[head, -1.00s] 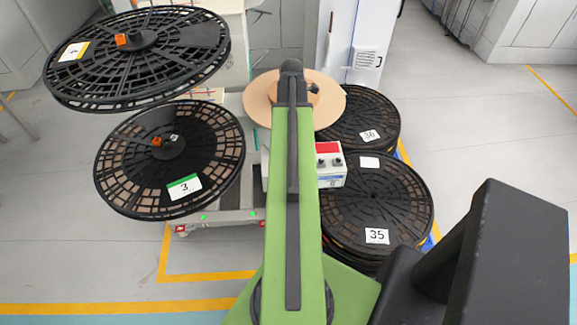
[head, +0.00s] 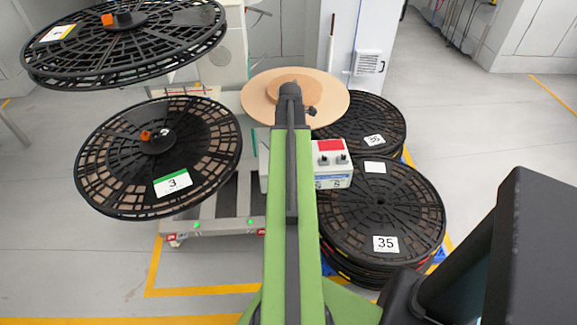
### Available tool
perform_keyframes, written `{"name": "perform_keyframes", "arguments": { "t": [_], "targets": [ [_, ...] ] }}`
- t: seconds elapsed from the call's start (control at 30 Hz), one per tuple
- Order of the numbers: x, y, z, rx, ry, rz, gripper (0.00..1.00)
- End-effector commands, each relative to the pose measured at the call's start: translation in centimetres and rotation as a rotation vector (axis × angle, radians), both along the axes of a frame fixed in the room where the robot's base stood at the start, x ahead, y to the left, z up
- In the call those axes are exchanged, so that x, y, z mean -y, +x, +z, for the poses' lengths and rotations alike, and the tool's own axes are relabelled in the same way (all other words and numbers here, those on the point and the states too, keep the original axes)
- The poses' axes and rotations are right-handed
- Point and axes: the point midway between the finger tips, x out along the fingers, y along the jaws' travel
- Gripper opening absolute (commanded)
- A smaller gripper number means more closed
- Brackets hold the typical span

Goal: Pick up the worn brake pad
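I cannot make out a worn brake pad in the head view. My green arm runs up the middle of the picture and ends in a dark joint in front of a tan round disc (head: 258,98). The arm covers part of the disc and part of the rewind station. I see no gripper fingers, so I cannot tell where my gripper is relative to any pad.
Two large black reels stand at left, an upper one (head: 75,57) and a lower one (head: 108,165) labelled 3. A control box (head: 333,165) with a red panel is right of the arm. Reel stacks (head: 405,205) stand at right. Grey floor (head: 60,270) is open at lower left.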

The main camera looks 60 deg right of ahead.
Motion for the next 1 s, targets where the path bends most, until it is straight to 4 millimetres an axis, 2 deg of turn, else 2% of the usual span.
{"name": "perform_keyframes", "arguments": {
  "t": [0.03, 0.23, 0.7, 1.0],
  "targets": [
    [0.01, -0.02, -0.64, 0.000, 0.000, 0.000, 0.62],
    [0.04, -0.04, -0.26, 0.000, 0.000, -0.001, 0.60],
    [0.07, -0.09, -0.26, 0.000, 0.000, -0.002, 0.00],
    [0.09, -0.12, -0.01, 0.000, 0.000, -0.002, 0.00]
  ]
}}
